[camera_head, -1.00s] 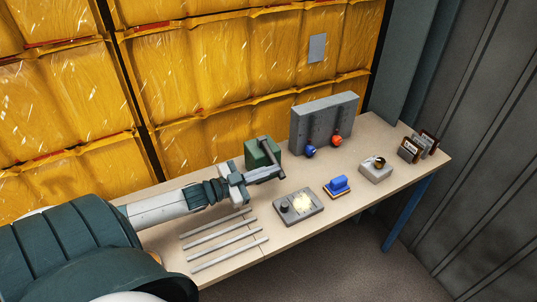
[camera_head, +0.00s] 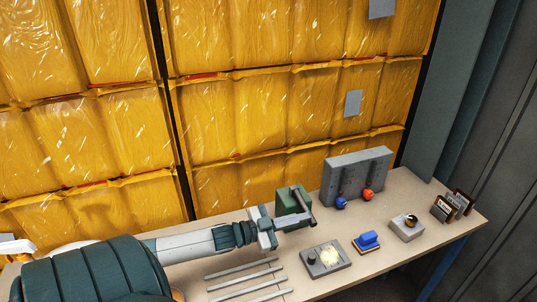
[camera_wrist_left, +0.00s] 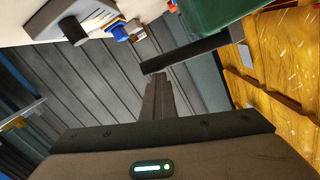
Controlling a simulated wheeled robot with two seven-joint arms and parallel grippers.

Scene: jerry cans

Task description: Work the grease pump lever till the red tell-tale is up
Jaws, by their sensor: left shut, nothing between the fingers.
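The grease pump is a green block (camera_head: 286,211) on the bench, with a dark bar lever (camera_head: 301,203) at its front right side. My left gripper (camera_head: 309,218) is shut and empty, its fingers at the lever's near end. In the left wrist view the shut fingertips (camera_wrist_left: 157,80) are close to the end of the dark lever (camera_wrist_left: 190,53), which runs by the green pump (camera_wrist_left: 215,12). I cannot tell whether they touch. No red tell-tale can be made out on the pump. My right gripper is not in view.
On the bench (camera_head: 345,284), several grey rods (camera_head: 241,268) lie in front of the pump. A grey box with a knob (camera_head: 327,266), a blue-handled block (camera_head: 366,240) and a grey block with blue and red knobs (camera_head: 357,172) are to the right. Yellow wrapped stacks stand behind.

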